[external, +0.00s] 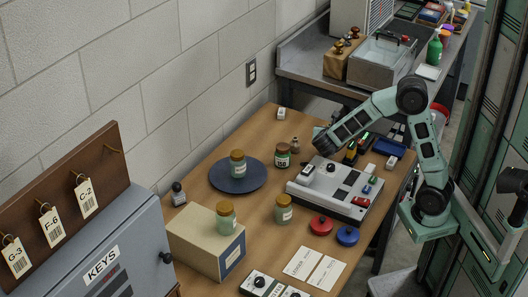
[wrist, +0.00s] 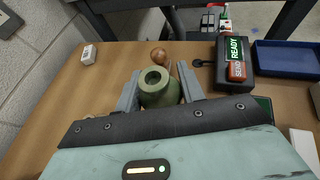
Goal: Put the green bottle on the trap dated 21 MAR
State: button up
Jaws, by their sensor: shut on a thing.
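My gripper (external: 318,138) is low over the wooden table, beyond the grey control box. In the wrist view my gripper (wrist: 158,90) has its fingers on both sides of a green bottle (wrist: 159,92) with an open round mouth. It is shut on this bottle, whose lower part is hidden. In the external view the held bottle cannot be made out. No date reading 21 MAR is legible. Two pale printed cards (external: 302,262) lie at the table's near edge; I cannot tell whether they are traps. A small white block (external: 281,112) also shows in the wrist view (wrist: 88,53).
Several lidded jars stand around the blue round plate (external: 222,178) and cardboard-coloured box (external: 190,230). The control box (external: 310,190) fills the table's middle. A READY box (wrist: 232,58) and blue tray (wrist: 280,62) lie right. Another green bottle (external: 434,53) stands on the back bench.

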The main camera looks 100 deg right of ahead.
jog(key=shift+f+b, duration=0.45)
jog(key=shift+f, duration=1.6)
jog(key=shift+f, duration=0.2)
jog(key=o, duration=1)
jog(key=shift+r, duration=0.1)
jog(key=shift+r, duration=0.15)
jog(key=p+v, duration=0.1)
jog(key=v, duration=1.1)
